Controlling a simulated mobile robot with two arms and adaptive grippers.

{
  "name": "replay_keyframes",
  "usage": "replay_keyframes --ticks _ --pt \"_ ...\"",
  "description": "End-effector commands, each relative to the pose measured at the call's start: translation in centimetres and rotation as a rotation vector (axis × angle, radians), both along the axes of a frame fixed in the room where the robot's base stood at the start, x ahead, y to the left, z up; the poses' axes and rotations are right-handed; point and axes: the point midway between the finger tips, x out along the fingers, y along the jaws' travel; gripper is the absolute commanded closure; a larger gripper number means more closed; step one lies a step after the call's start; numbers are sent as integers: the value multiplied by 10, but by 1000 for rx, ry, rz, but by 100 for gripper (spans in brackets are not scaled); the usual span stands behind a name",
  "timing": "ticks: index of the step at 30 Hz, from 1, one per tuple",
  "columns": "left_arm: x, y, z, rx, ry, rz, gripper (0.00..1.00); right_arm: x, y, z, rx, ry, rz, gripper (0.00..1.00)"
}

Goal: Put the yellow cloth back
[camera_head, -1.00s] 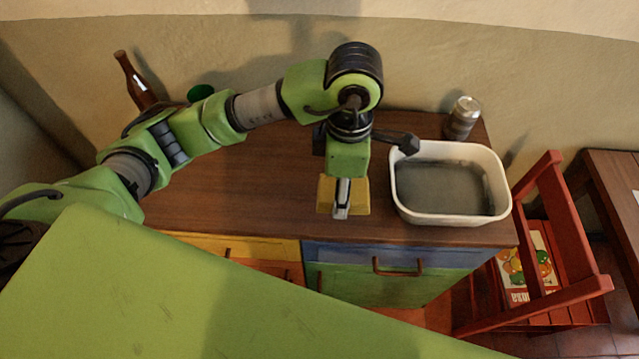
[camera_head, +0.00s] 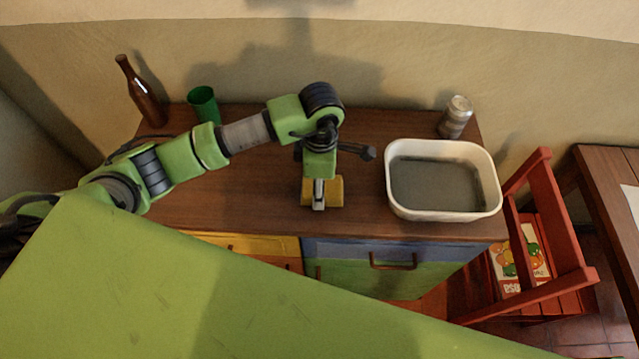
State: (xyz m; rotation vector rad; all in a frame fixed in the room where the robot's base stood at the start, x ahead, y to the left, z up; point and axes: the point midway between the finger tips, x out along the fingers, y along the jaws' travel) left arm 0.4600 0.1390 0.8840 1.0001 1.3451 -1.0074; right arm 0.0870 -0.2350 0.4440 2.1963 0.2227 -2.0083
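The yellow cloth (camera_head: 335,191) looks like a small yellow block in the head view, at the front middle of the brown cabinet top (camera_head: 250,195). My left gripper (camera_head: 319,202) points down over it, and its fingers look closed on the cloth. The fingers and hand hide part of the cloth. I cannot tell whether its underside touches the cabinet top. My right gripper is not in view.
A white basin (camera_head: 445,215) with grey contents stands right of my gripper. A metal can (camera_head: 455,117) stands behind it. A brown bottle (camera_head: 139,92) and green cup (camera_head: 204,105) stand at the back left. A red chair (camera_head: 550,215) is beside the cabinet's right end.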

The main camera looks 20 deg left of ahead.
Motion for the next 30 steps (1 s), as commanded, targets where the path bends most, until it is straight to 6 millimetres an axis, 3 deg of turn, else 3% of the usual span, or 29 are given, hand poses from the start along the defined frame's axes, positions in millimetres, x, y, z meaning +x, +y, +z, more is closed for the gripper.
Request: replay_keyframes --ticks 6,7,9,23,30 --pt "0 0 -4 0 0 0 72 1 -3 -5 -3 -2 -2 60" --pt "0 0 -4 -1 0 1 50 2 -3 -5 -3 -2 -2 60" --pt "0 0 -2 -1 0 1 36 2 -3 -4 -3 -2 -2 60" --pt "1 0 4 -2 -2 0 36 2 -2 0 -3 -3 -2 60" --pt "3 -1 51 -2 -7 -1 36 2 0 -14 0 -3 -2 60"
